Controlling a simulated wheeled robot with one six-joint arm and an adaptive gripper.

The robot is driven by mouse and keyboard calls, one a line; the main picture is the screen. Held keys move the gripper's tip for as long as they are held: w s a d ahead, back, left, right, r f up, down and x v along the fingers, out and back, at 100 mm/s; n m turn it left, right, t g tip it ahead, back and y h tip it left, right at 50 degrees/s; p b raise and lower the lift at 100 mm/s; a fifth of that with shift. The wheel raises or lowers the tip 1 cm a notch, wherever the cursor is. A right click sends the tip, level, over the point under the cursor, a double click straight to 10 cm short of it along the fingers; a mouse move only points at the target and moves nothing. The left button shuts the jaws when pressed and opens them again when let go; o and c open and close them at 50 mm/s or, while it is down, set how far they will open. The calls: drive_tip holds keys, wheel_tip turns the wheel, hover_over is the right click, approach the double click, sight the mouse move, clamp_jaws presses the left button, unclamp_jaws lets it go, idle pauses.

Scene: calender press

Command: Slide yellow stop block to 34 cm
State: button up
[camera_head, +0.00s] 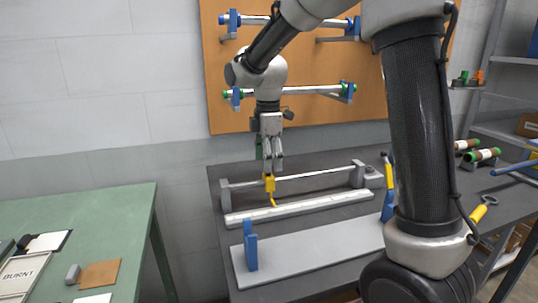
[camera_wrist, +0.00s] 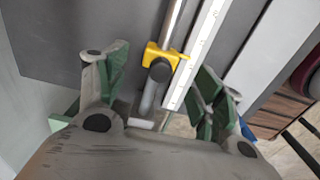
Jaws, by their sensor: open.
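The yellow stop block (camera_head: 269,183) sits on a metal rod (camera_head: 318,173) above a white scale bar (camera_head: 300,207), near the rod's left end. A thin yellow pointer reaches from it down to the scale. In the wrist view the yellow stop block (camera_wrist: 163,62) shows a dark round knob, with the rod (camera_wrist: 172,25) and the scale bar (camera_wrist: 198,55) beside it. My gripper (camera_head: 272,166) points down just above the block. In the wrist view its green-padded fingers (camera_wrist: 160,85) are spread wide, one on each side of the block. The scale numbers are too small to read.
Blue supports (camera_head: 250,246) stand on a grey plate (camera_head: 310,250) in front of the scale. An orange board (camera_head: 300,115) with mounted rollers is behind. A green table (camera_head: 110,225) is at left. Rollers and a yellow-handled tool (camera_head: 480,211) lie at right.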

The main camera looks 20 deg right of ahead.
sight(269, 175)
wheel_tip(269, 175, down, 7)
drive_tip(key=shift+r, duration=0.2)
drive_tip(key=c, duration=1.2)
drive_tip(key=shift+d+r, duration=0.1)
drive_tip(key=shift+d, duration=5.95)
drive_tip(key=shift+d, duration=5.1)
drive_tip(key=o, duration=1.2)
